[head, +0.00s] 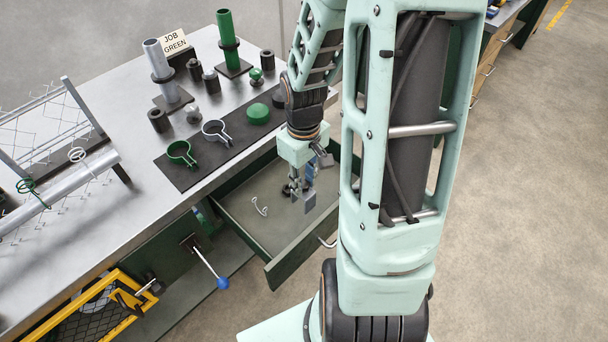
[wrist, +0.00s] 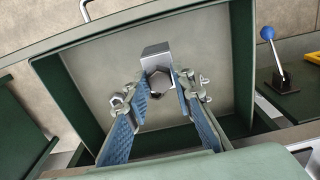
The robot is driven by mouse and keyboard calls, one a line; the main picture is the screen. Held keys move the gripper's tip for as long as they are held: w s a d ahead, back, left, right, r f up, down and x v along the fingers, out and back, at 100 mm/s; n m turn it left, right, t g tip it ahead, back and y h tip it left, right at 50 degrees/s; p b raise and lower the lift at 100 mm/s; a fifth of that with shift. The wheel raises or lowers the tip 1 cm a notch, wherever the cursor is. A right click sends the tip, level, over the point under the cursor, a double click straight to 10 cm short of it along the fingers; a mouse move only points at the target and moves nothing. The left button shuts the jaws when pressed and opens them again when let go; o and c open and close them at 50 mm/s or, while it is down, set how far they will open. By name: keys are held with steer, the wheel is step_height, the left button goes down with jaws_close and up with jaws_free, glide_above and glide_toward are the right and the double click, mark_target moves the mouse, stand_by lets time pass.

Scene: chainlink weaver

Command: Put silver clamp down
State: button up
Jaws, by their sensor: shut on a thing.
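My gripper (head: 299,190) is over the open green drawer (head: 282,272). In the wrist view, its blue-padded fingers (wrist: 161,103) are shut on a grey metal piece (wrist: 155,58) with a blocky end and a hexagonal part. I cannot tell whether this piece touches the drawer floor. A silver ring clamp (head: 216,131) lies flat on the dark mat (head: 200,172) on the bench, apart from my gripper. A green ring clamp (head: 181,153) lies left of it on the same mat.
A white bent wire piece (head: 260,206) lies in the drawer. Silver (head: 161,66) and green (head: 228,36) posts stand on the bench. A blue-knobbed lever (head: 222,283) sticks out left of the drawer. Wire mesh and a long silver tube (head: 62,190) occupy the left bench.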

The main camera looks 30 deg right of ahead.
mark_target(312, 189)
steer(key=shift+w+d+f+b, duration=0.1)
steer(key=shift+w+d+f, duration=0.35)
steer(key=shift+f, duration=0.8)
steer(key=shift+w+d+f+b, duration=0.2)
steer(key=shift+d+f, duration=0.4)
steer(key=shift+f, duration=0.65)
steer(key=shift+w+d+f+b, duration=0.1)
steer(key=shift+w+d+f, duration=0.35)
steer(key=shift+f, duration=0.8)
steer(key=shift+s+d, duration=0.1)
steer(key=shift+s, duration=0.05)
steer(key=shift+f, duration=0.2)
steer(key=o, duration=1)
steer(key=shift+r, duration=0.1)
step_height(312, 189, up, 12)
steer(key=shift+r+p, duration=0.15)
steer(key=shift+p, duration=0.75)
